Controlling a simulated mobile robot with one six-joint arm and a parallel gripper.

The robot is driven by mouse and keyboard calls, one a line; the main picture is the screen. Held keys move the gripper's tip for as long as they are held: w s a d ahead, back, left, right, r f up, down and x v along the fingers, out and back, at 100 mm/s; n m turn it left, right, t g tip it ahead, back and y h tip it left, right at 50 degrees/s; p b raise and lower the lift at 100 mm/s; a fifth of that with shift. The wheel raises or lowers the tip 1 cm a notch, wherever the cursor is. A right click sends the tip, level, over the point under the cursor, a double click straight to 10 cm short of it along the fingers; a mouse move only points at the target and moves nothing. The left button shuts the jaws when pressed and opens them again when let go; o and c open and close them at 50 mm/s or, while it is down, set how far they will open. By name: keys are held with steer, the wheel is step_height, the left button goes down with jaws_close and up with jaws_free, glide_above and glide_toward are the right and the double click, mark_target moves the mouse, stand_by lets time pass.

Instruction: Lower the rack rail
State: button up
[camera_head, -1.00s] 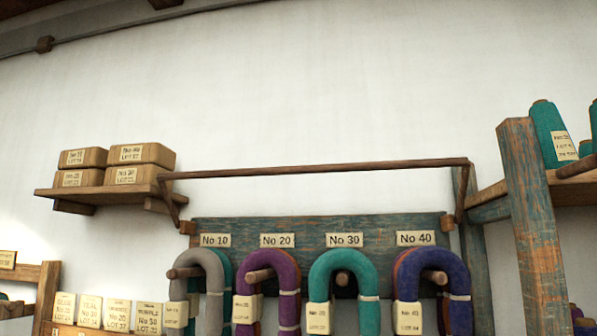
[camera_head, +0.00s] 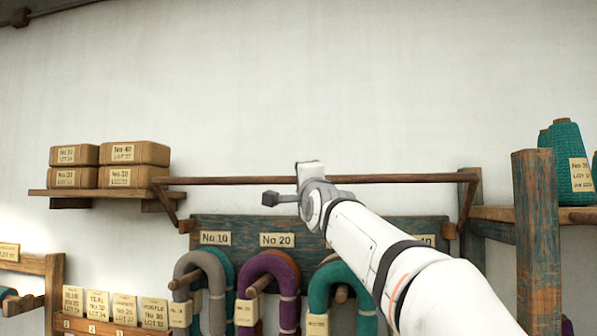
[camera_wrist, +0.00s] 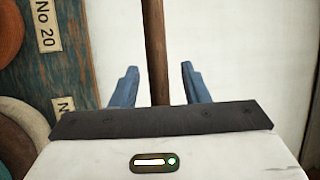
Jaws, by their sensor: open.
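The rack rail (camera_head: 400,178) is a thin dark wooden rod. It spans level above the skein board, carried at each end by a slanted side arm. My gripper (camera_head: 287,184) is at the middle of the rail in the head view. In the wrist view the rail (camera_wrist: 156,45) runs upright in the picture between the two blue fingers of my gripper (camera_wrist: 160,82). The fingers are open, with a gap visible on both sides of the rail. The rail's near part is hidden behind the gripper body.
Below the rail, a blue-green board (camera_head: 350,225) holds labelled pegs with thick yarn skeins (camera_head: 262,268). Boxes (camera_head: 134,153) sit on a shelf at the left. A post (camera_head: 537,240) and teal cones (camera_head: 570,160) stand at the right. The wall above is clear.

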steer(key=shift+p+x, duration=0.35)
steer(key=shift+x, duration=0.8)
steer(key=shift+c, duration=0.4)
steer(key=c, duration=0.8)
jaws_close()
steer(key=shift+r, duration=0.1)
